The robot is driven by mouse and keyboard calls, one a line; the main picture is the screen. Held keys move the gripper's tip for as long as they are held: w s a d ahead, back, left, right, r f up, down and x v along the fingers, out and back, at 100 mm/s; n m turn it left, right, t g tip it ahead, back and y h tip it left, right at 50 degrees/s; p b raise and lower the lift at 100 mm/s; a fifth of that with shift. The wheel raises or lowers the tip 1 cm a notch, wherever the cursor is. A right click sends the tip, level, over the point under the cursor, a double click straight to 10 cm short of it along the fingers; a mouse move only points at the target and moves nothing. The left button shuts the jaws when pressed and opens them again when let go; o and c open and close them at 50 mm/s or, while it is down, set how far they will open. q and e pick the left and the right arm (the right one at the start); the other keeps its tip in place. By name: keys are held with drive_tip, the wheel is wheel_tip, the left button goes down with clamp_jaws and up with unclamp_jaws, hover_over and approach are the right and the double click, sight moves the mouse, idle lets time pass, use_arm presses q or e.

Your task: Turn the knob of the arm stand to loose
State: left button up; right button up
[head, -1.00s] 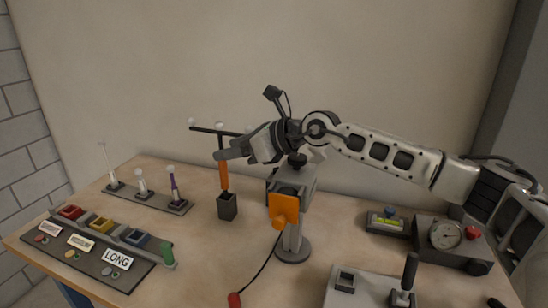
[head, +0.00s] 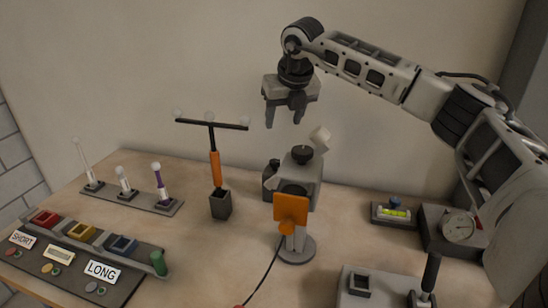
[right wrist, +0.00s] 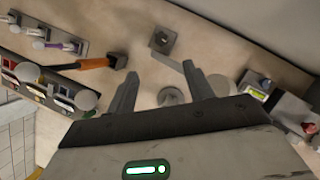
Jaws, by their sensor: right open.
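The arm stand in the middle of the table has a grey head (head: 312,190), a pole and a round base (head: 296,250). A dark round knob (head: 302,153) sits on top of its head, and an orange paddle-like part (head: 291,209) is on its front. No mark for loose is readable. My right gripper (head: 285,122) points down, open and empty, above the stand's head and apart from it. In the right wrist view a grey disc (right wrist: 170,97) shows between the open fingers; I cannot tell which part it is. My left gripper is not in view.
A T-shaped tool with an orange handle (head: 215,170) stands in a dark block (head: 220,205) left of the stand. A spirit level (head: 395,213) and a gauge (head: 458,227) are right.

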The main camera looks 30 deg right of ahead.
sight(275, 162)
drive_tip(key=p+x, duration=0.2)
drive_tip(key=x, duration=1.3)
drive_tip(key=shift+d+f, duration=0.15)
drive_tip(key=shift+f, duration=0.15)
drive_tip(key=c, duration=1)
